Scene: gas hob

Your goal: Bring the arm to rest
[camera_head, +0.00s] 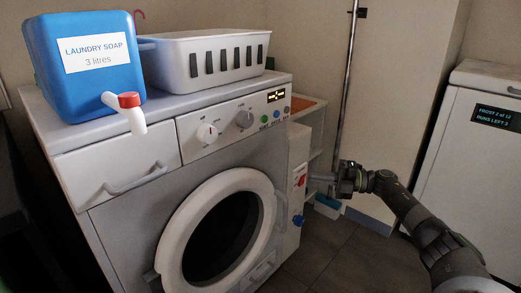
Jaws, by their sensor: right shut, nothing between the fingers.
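My right arm comes in from the right edge. Its gripper (321,178) points left, with its fingers shut and nothing between them. In the picture the fingertips are close to the right side of the washing machine (130,215), beside a narrow panel (299,182) with a red label and a blue knob (298,220). I cannot tell whether they touch it. My left gripper is not in view.
On the machine stand a blue laundry soap container (85,80) with a red-capped tap and a white slotted basket (215,75). The round door (178,235) looks shut. A white freezer (475,150) is at right.

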